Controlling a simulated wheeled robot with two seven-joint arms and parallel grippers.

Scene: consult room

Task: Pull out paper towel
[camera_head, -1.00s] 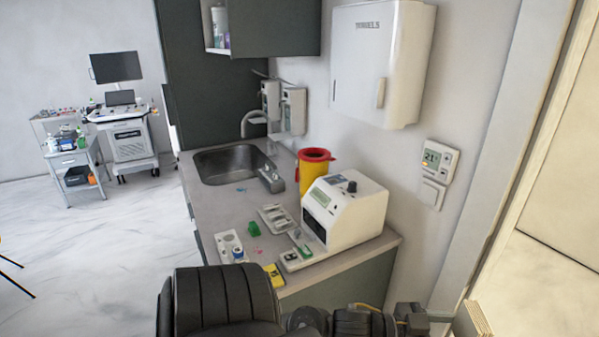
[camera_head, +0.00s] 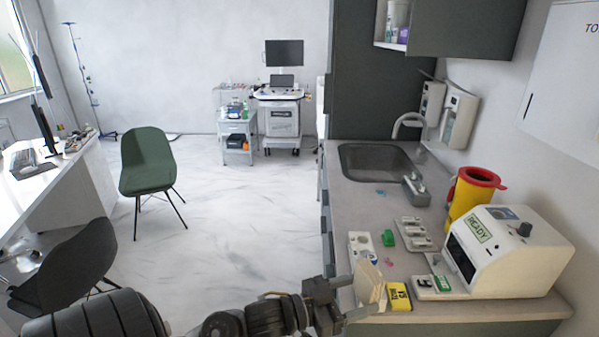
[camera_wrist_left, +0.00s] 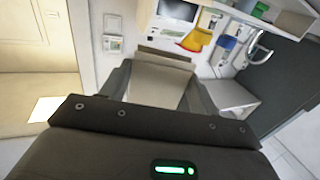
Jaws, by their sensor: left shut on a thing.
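My left gripper (camera_head: 350,298) comes in from the bottom left of the head view and is shut on a cream paper towel (camera_head: 372,284). The towel sticks out to the right of the fingers, in front of the counter's near edge. In the left wrist view the towel (camera_wrist_left: 158,82) sits between the two dark fingers. The white wall dispenser (camera_head: 568,80), with part of its lettering showing, is cut off at the upper right of the head view, well away from the gripper. My right gripper is not in view.
The counter (camera_head: 362,212) holds a sink (camera_head: 375,162), a red-and-yellow bin (camera_head: 468,196), a white analyzer (camera_head: 520,250), a yellow box (camera_head: 398,298) and small trays. A green chair (camera_head: 148,160), a black chair (camera_head: 75,268) and a desk (camera_head: 70,180) stand left. Open floor lies between.

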